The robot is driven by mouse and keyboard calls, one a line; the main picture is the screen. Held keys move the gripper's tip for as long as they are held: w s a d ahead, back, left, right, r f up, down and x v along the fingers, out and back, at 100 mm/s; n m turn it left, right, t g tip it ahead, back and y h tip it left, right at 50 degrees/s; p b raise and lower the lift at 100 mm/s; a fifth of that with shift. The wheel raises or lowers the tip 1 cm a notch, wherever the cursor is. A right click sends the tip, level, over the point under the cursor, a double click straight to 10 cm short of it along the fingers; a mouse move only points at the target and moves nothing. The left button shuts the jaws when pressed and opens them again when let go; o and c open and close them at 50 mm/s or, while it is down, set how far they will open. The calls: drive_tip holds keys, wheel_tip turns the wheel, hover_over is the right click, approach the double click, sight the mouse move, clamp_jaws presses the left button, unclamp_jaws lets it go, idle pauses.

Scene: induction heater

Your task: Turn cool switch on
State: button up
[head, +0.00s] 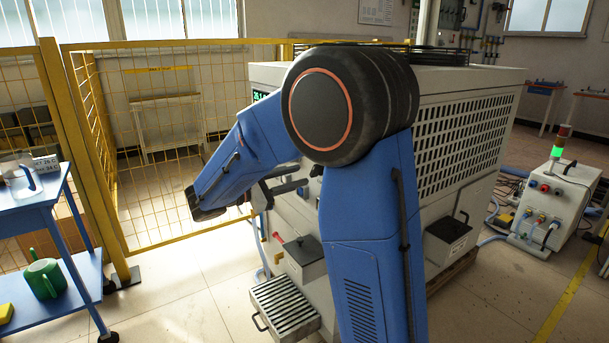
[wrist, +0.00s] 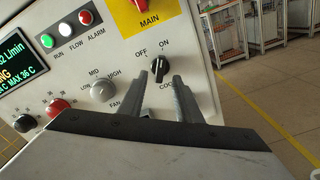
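In the wrist view, the black cool switch (wrist: 160,67) sits on the light grey panel, under the labels OFF and ON. The label below it is partly hidden and starts with "CO". My gripper (wrist: 166,77) is open, with one finger on each side of the switch at its lower edge. I cannot tell whether the fingers touch it. The switch looks roughly upright; its exact setting is hard to tell. In the head view, my blue arm hides the switch, and part of my gripper shows dark beside the heater cabinet (head: 470,120).
The panel also has a grey fan knob (wrist: 103,91), a red knob (wrist: 58,107), a display (wrist: 18,62) and a yellow MAIN plate (wrist: 145,14). In the head view, a yellow mesh fence (head: 150,130) and a blue cart (head: 50,225) stand left.

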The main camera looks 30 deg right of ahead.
drive_tip(key=a, duration=1.2)
drive_tip(key=shift+s+a, duration=0.25)
